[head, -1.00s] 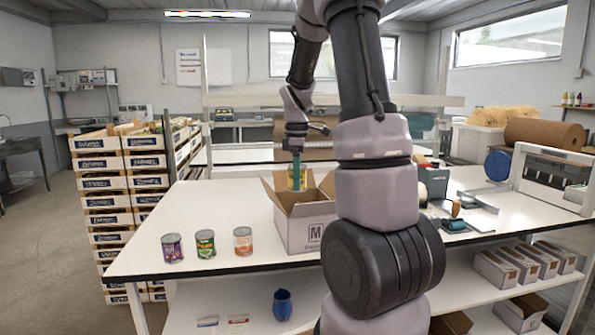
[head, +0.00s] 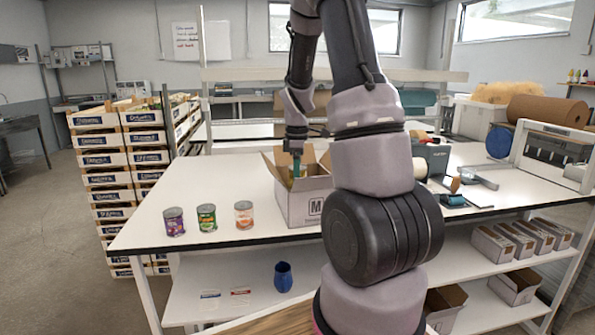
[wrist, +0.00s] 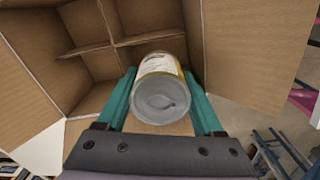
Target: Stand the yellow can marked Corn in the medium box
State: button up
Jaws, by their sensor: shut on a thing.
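The yellow can (wrist: 160,85) shows in the wrist view between the two teal fingers of my gripper (wrist: 162,100), which is shut on it. The can's grey metal end faces the camera, and I cannot read its label. The medium box (head: 305,207), a brown carton marked M with its flaps open, stands on the white table in the head view. In the wrist view the box (wrist: 30,65) lies beyond the can, with cardboard dividers (wrist: 112,42) making compartments. In the head view my gripper (head: 296,172) is down at the box opening, and the front wall hides the can's lower part.
A purple-labelled can (head: 174,222), a green-labelled can (head: 207,218) and an orange-labelled can (head: 244,215) stand left of the box on the table (head: 150,215). Stacked crates (head: 125,170) stand left of the table.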

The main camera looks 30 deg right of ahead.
jog(key=shift+f, duration=3.7)
jog(key=o, duration=1.5)
jog(key=shift+o, duration=0.2)
jog(key=shift+r, duration=0.1)
jog(key=shift+r, duration=7.95)
